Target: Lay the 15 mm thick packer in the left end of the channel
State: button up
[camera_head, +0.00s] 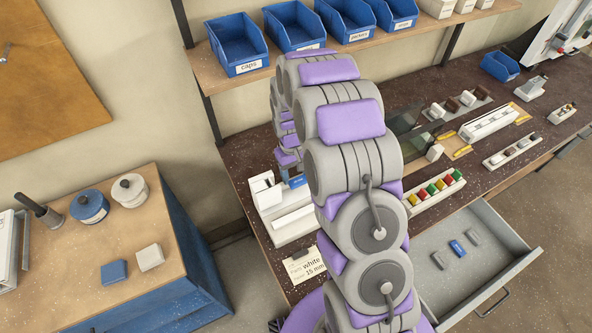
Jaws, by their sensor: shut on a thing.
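My arm rises from the bottom and bends down behind itself over the bench. My gripper (291,170) is only partly visible at its far end. It is shut on a small blue block (297,181) with a pale marking, which looks like a packer; the marking is too small to read. The block is just right of the upright end piece of a white fixture (264,190), which seems to hold the channel. My arm hides the fixture's right part. I cannot tell whether the block touches the fixture. A card (304,266) in front reads "white" and "15 mm".
An open drawer (500,272) at lower right holds a blue block (457,249) and two grey ones. A rack of coloured pieces (436,191) stands right of my arm. A side cabinet (70,285) stands at left.

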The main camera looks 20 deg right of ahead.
jog(key=shift+a+f, duration=0.2)
jog(key=shift+f, duration=0.05)
jog(key=shift+d+f, duration=0.35)
jog(key=shift+f, duration=0.2)
jog(key=o, duration=1.1)
jog(key=shift+a, duration=0.15)
jog(key=shift+r+p, duration=1.1)
jog(key=shift+r, duration=2.9)
